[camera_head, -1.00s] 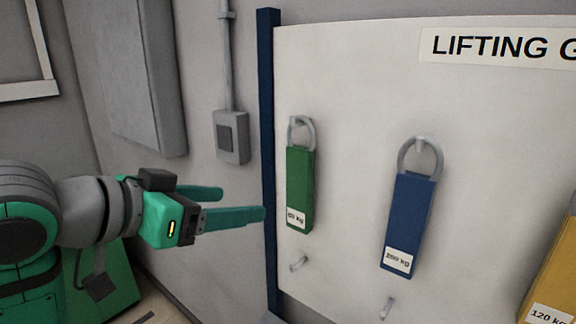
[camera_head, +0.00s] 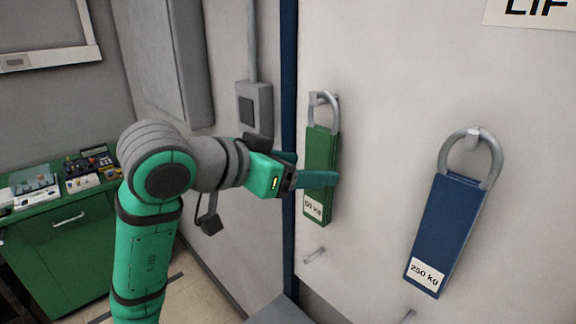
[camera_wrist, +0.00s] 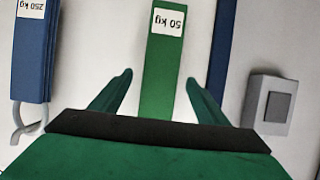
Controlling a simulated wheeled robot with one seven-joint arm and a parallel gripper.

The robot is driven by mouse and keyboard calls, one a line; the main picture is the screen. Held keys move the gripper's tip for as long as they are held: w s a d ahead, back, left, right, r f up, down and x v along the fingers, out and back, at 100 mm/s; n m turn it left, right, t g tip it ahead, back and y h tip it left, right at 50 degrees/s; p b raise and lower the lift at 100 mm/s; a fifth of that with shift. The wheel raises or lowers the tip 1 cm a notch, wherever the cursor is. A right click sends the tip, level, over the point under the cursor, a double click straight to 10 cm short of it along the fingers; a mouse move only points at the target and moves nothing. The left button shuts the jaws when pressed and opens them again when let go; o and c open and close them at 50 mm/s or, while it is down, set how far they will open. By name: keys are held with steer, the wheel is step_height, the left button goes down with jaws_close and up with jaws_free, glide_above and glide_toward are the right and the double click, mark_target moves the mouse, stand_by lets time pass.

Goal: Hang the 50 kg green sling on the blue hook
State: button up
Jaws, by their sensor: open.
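The green sling (camera_head: 318,160), labelled 50 kg, hangs by its grey ring (camera_head: 324,98) from an upper peg on the pale board. In the wrist view the green sling (camera_wrist: 165,62) appears upside down, label at the top. My gripper (camera_head: 318,168) is open at the sling's middle. In the wrist view the fingers of my gripper (camera_wrist: 159,77) lie one on each side of the sling, with gaps showing. I see no blue-coloured hook.
A blue sling (camera_head: 448,225) labelled 250 kg hangs to the right. A bare grey peg (camera_head: 314,255) sits below the green sling. A blue post (camera_head: 288,80) and grey wall box (camera_head: 255,106) are at left. A green cabinet (camera_head: 68,235) stands farther left.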

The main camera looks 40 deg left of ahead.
mark_target(315, 168)
steer(key=shift+a+x, duration=0.2)
steer(key=shift+x, duration=0.7)
steer(key=shift+w+d+f, duration=0.25)
steer(key=shift+w+f, duration=0.1)
steer(key=shift+w, duration=0.3)
steer(key=c, duration=1.4)
steer(key=shift+o, duration=0.2)
steer(key=shift+r, duration=0.1)
steer(key=shift+s+r, duration=0.1)
